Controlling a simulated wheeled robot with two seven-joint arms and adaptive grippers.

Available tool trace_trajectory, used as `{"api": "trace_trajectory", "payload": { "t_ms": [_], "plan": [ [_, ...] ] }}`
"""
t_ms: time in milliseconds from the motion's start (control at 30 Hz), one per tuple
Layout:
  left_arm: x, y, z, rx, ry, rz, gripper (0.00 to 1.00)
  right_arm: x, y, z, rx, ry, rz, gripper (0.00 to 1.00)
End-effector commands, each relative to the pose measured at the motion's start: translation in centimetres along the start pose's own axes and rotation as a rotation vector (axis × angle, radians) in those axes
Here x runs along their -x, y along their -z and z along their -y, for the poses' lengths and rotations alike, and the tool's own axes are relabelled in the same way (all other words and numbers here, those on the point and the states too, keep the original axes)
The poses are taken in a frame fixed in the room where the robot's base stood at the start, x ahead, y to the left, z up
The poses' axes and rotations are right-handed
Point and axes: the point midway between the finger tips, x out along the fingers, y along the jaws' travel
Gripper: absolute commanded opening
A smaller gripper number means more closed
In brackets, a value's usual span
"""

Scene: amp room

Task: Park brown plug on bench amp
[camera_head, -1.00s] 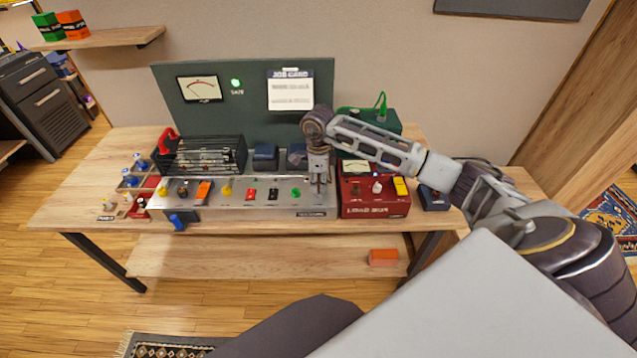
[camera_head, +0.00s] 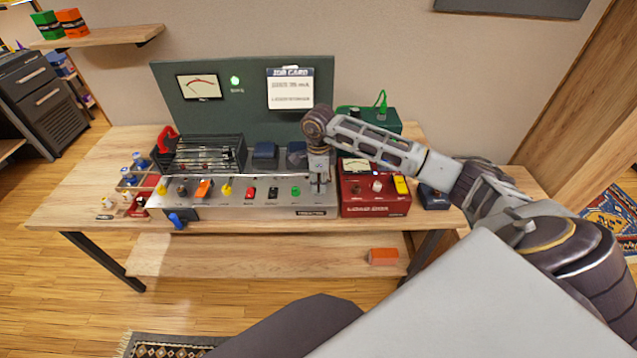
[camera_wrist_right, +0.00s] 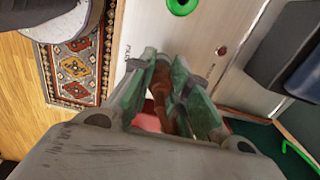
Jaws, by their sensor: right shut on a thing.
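The bench amp (camera_head: 260,210) is a long silver chassis on the workbench, with coloured knobs and switches along its top. My right gripper (camera_head: 319,188) points down at the right end of the amp, beside the red load box. In the right wrist view my right gripper (camera_wrist_right: 168,98) has green finger pads shut on the brown plug (camera_wrist_right: 160,88). The amp's pale panel (camera_wrist_right: 190,48) is beneath it, with a small dark round hole and a green ring nearby. I cannot tell whether the plug touches the panel. The gripper hides the plug in the head view. My left gripper is not seen.
The red load box (camera_head: 375,205) stands right of the amp, with a blue pedal-like box (camera_head: 433,197) beyond it. Small bottles (camera_head: 135,168) stand farther left. An orange block (camera_head: 383,257) lies on the lower shelf.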

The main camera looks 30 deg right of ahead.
Motion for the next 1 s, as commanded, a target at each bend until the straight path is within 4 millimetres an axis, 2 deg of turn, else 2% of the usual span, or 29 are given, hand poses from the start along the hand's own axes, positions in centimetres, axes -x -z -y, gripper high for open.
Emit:
{"api": "trace_trajectory", "payload": {
  "t_ms": [33,233,667,833,1000],
  "plan": [
    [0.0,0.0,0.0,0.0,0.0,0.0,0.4,-0.1,0.0,0.0,0.0,-0.001,-0.001,0.19],
    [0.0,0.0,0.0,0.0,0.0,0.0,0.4,-0.1,0.0,0.0,0.0,-0.001,-0.001,0.43],
    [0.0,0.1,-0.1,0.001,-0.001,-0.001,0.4,0.3,0.0,0.0,0.0,0.0,0.0,0.43],
    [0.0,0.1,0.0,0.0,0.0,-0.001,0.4,1.5,0.0,0.0,0.001,0.001,0.001,0.43],
    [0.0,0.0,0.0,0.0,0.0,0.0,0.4,3.6,0.0,0.1,0.0,0.002,0.001,0.43]
  ]
}}
